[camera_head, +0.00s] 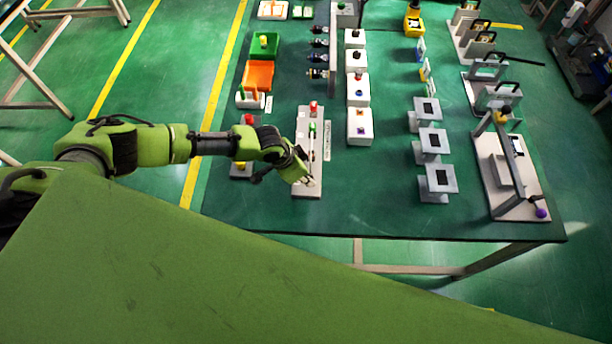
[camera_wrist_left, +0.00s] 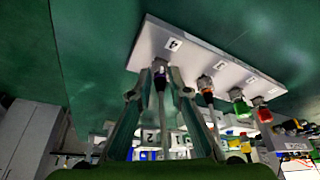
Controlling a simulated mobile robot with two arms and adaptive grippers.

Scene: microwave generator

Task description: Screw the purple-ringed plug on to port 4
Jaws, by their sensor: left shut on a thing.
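The purple-ringed plug (camera_wrist_left: 160,72) is in the left wrist view, with its dark body and cable pointing back towards the camera. Its front end is at the white port board (camera_wrist_left: 200,58), beside the label 4; I cannot tell how far it is seated. My left gripper (camera_wrist_left: 158,82) has a finger on each side of the plug and is shut on it. In the head view my left gripper (camera_head: 304,178) is at the near end of the board (camera_head: 309,191) and hides the plug. My right gripper is not in view.
An orange-ringed plug (camera_wrist_left: 206,85), a green plug (camera_wrist_left: 239,102) and a red plug (camera_wrist_left: 262,113) stand along the same board. White boxes (camera_head: 360,127) stand to its right and an orange tray (camera_head: 258,75) to its upper left. The table's near middle is clear.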

